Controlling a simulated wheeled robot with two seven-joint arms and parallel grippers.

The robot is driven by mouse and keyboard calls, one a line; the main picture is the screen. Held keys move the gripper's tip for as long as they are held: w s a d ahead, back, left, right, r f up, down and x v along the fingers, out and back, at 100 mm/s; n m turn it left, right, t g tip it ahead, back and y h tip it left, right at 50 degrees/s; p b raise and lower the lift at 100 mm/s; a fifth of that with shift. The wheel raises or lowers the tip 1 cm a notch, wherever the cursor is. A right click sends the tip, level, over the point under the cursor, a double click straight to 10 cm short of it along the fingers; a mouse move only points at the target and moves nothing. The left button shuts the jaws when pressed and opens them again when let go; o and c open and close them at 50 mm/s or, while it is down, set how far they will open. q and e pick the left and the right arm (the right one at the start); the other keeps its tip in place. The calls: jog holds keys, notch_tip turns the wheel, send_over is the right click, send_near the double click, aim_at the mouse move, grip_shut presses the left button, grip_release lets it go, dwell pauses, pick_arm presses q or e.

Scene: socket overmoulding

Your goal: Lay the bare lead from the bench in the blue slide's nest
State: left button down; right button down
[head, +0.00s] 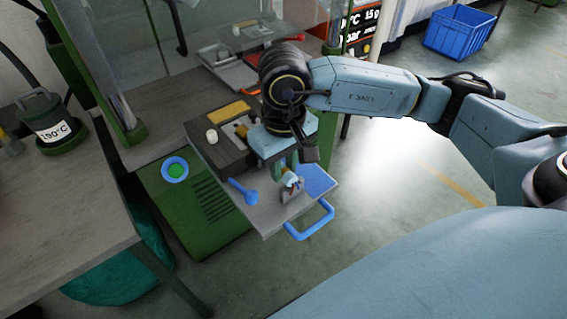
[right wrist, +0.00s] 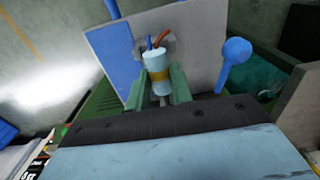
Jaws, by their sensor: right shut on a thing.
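My right gripper (head: 290,172) is over the slide (head: 265,219), pointing down, with its green fingers shut on the lead. The lead (right wrist: 157,58) is a pale cylinder with a yellow band and blue and orange-brown wire ends; it also shows small in the head view (head: 291,181). The slide has a grey plate, a blue area (head: 318,181) and a blue front handle (head: 318,225). The grey nest (head: 289,197) is just below the lead in the head view. I cannot tell whether lead and nest touch. My left gripper is not in view.
A blue ball-ended lever (head: 243,191) stands on the slide's left side. A dark block (head: 213,149) with a white knob (head: 212,136) lies behind it. A workbench (head: 62,205) stands at left.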

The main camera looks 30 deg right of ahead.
jog(key=c, duration=1.2)
grip_release()
jog(key=shift+o, duration=0.2)
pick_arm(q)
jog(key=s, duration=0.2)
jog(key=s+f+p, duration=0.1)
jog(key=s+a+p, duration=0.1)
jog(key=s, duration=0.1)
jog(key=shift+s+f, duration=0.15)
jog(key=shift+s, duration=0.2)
pick_arm(e)
notch_tip(320, 180, up, 13)
jog(key=shift+r, duration=0.2)
